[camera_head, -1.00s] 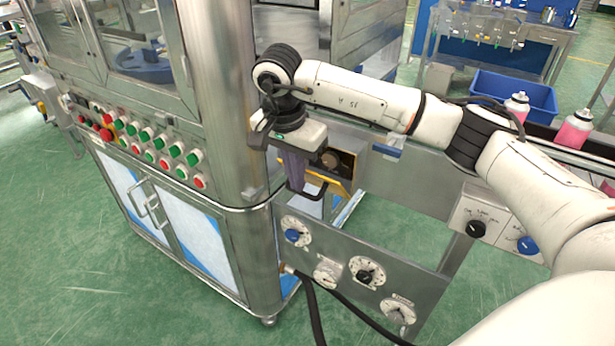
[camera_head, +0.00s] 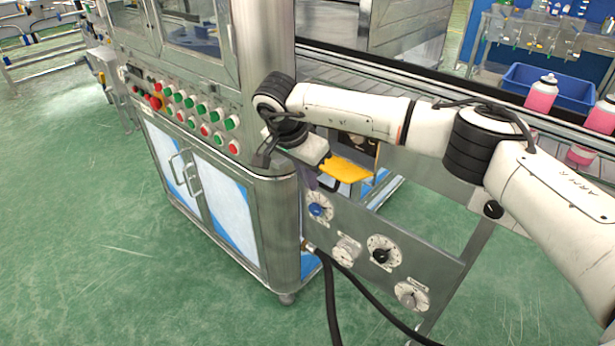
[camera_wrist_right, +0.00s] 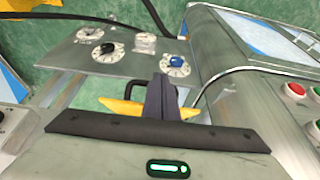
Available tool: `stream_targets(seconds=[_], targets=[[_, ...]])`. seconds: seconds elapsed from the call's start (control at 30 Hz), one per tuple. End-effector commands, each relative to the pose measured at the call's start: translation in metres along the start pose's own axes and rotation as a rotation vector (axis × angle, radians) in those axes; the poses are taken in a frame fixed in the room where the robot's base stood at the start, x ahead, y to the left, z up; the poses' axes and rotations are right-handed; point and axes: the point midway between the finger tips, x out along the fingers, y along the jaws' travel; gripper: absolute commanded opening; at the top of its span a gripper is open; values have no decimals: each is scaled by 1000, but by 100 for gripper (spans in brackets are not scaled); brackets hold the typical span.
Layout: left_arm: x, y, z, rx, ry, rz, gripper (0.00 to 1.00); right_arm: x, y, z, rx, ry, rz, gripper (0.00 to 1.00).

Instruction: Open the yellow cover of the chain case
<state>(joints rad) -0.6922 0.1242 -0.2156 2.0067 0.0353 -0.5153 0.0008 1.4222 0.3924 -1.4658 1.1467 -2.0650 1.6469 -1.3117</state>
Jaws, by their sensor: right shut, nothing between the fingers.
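The yellow cover (camera_head: 347,169) of the chain case is on the machine's side, below a dark opening (camera_head: 358,145). It sticks outward with its broad face showing, so it stands at least partly open. Its black handle (camera_head: 330,186) is partly hidden. My right gripper (camera_head: 312,181) is shut and empty, just left of the cover; its fingers are mostly hidden there. My left gripper is out of view.
A dial panel (camera_head: 435,275) lies below the cover, with black hoses (camera_head: 328,290) beneath. A steel cabinet (camera_head: 265,225) with red and green buttons (camera_head: 203,108) is at left.

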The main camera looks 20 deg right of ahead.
Motion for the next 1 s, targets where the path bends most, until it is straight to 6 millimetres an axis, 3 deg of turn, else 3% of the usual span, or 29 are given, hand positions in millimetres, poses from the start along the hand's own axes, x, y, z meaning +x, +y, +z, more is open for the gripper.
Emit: stream_targets(seconds=[0.1, 0.4, 1.0], targets=[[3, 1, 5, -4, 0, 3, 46, 15, 2, 3, 6, -1, 4, 0], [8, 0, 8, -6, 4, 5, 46, 34, 1, 12, 4, -1, 3, 0], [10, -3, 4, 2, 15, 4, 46, 41, 1, 14, 4, -2, 3, 0]])
